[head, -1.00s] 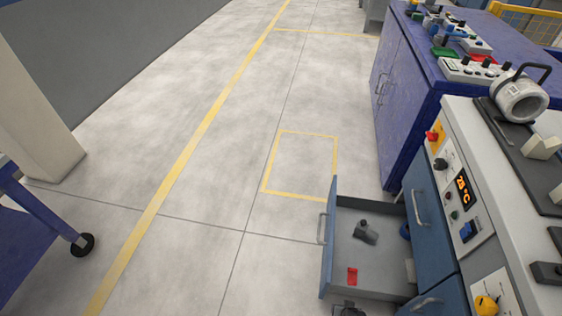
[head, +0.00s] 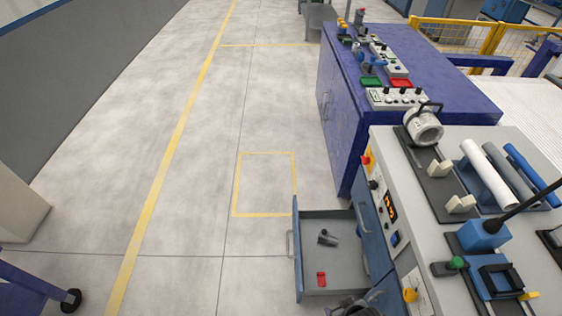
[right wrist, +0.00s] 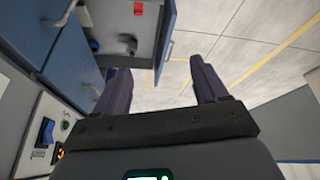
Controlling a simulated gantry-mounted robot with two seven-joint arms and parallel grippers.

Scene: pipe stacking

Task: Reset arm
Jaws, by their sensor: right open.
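My right gripper (right wrist: 160,90) is open and empty in the right wrist view, with two dark fingers spread apart above the floor beside the open drawer. In the head view only a dark part of my right gripper (head: 352,308) shows at the bottom edge, just below the drawer. The open drawer (head: 305,262) holds a grey fitting (head: 327,238) and a small red piece (head: 321,279). The red piece also shows in the right wrist view (right wrist: 139,9). My left gripper is not in view.
The workbench (head: 405,165) on the right carries a round grey device (head: 424,128), white and blue pipes (head: 490,174) and a blue tool (head: 484,234). A purple cabinet (head: 345,120) stands behind it.

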